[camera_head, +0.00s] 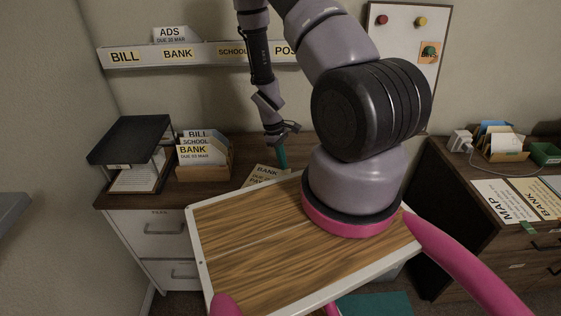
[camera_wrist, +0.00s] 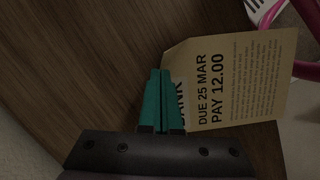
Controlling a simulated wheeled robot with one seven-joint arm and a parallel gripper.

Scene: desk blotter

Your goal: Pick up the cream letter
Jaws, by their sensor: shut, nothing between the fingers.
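A cream letter (camera_head: 262,174) lies on the dark wooden desk behind the wood-topped tray of my own body, marked BANK. In the wrist view the letter (camera_wrist: 240,85) reads DUE 25 MAR, PAY 12.00, and has a cut corner. My gripper (camera_head: 283,165) points down at the letter's right end in the head view. In the wrist view my gripper's teal fingers (camera_wrist: 160,78) are shut together with nothing between them. They overlap the letter's edge and hide part of the word BANK. I cannot tell whether the fingertips touch the paper.
A wooden letter holder (camera_head: 204,171) with BILL, SCHOOL and BANK envelopes stands left of the letter. A black paper tray (camera_head: 130,140) stands farther left. On the right desk lie a white MAP sheet (camera_head: 505,204) and another cream BANK sheet (camera_head: 540,196). Bare desk surrounds the letter.

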